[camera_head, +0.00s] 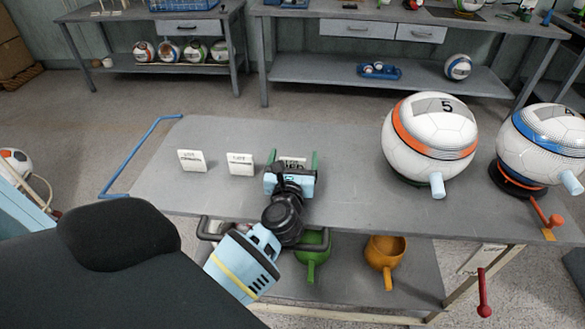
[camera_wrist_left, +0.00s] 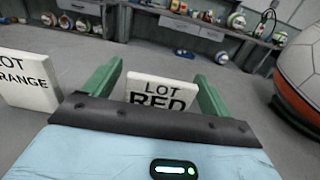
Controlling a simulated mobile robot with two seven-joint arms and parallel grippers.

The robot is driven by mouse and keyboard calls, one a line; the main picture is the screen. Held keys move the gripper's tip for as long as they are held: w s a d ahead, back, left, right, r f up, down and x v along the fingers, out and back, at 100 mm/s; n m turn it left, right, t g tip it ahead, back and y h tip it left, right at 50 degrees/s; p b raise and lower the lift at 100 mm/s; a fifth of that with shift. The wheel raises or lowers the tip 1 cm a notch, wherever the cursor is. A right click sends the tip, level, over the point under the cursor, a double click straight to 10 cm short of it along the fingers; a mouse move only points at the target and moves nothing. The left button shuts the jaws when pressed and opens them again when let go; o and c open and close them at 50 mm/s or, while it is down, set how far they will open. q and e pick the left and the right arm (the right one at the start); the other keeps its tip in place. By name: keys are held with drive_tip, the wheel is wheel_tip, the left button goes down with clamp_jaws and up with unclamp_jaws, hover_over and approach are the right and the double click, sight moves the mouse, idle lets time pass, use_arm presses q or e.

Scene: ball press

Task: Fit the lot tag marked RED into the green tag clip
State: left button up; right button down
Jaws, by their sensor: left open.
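The white lot tag marked RED (camera_wrist_left: 160,92) stands on the grey cart top. In the head view the tag (camera_head: 292,161) is mostly hidden behind my left gripper (camera_head: 294,155). That gripper is open, with one green finger on each side of the tag. In the left wrist view the gripper (camera_wrist_left: 159,75) shows small gaps between its fingers and the tag's sides. A tag marked ORANGE (camera_wrist_left: 28,80) stands to the left. I cannot make out a green tag clip. My right gripper is not in view.
Another white tag (camera_head: 191,160) stands farther left. Two large balls, one orange-striped (camera_head: 430,138) and one blue-striped (camera_head: 541,145), stand at the right. Green (camera_head: 314,246) and orange (camera_head: 386,250) handled cups sit on the lower shelf. A blue rail (camera_head: 138,157) bounds the cart's left end.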

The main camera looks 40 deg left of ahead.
use_arm(q)
drive_tip(key=c, duration=0.9)
drive_tip(key=shift+c, duration=0.7)
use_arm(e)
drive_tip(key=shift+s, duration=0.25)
